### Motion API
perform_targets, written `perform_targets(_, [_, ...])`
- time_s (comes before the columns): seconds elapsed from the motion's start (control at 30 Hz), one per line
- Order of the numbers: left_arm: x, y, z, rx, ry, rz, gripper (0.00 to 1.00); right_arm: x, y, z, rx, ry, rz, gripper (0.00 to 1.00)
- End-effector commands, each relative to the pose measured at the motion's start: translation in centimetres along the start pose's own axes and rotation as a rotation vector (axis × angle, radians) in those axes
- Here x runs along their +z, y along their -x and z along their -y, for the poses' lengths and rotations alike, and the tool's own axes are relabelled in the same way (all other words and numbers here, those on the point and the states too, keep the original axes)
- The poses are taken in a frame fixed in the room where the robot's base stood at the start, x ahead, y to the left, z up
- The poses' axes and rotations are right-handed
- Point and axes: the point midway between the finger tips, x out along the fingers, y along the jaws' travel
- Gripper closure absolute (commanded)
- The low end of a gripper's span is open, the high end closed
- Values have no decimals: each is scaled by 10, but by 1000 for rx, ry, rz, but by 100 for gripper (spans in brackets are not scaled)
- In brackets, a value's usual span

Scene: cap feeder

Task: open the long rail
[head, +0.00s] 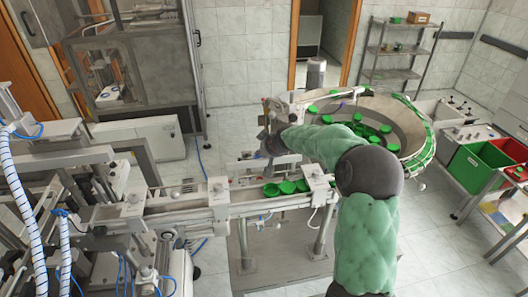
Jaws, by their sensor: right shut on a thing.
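The long rail (235,197) is a pale metal track that runs across the middle of the head view, from the machinery at the left to below the feeder bowl at the right. Several green caps (287,187) sit in its right part. My right arm comes in from the lower right, and its dark gripper (267,150) is over the far side of the rail, tilted down. It is shut on what seems to be part of the rail; the fingertips and the contact are small and hard to make out. My left gripper is not in view.
The round feeder bowl (412,135) with green caps stands behind my right forearm. Metal machinery (75,165) fills the left side. A green bin (468,170) and a red bin (512,150) stand at the right. Floor is free between bowl and bins.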

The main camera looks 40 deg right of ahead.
Motion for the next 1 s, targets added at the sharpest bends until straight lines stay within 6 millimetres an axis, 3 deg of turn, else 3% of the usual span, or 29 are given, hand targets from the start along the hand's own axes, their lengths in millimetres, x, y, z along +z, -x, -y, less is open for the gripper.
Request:
perform_targets(0.03, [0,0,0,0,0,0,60,-18,8,-5,14,2,-39,100])
perform_targets(0.3, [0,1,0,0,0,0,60,-18,8,-4,14,2,-39,100])
perform_targets(0.33, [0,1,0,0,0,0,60,-18,8,-4,14,2,-39,64])
perform_targets(0.4, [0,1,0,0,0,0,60,-18,8,-4,14,2,-39,46])
perform_targets(0.8, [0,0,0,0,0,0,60,-9,4,-3,9,0,-22,46])
perform_targets(1.0, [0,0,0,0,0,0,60,-9,18,-3,9,0,-22,46])
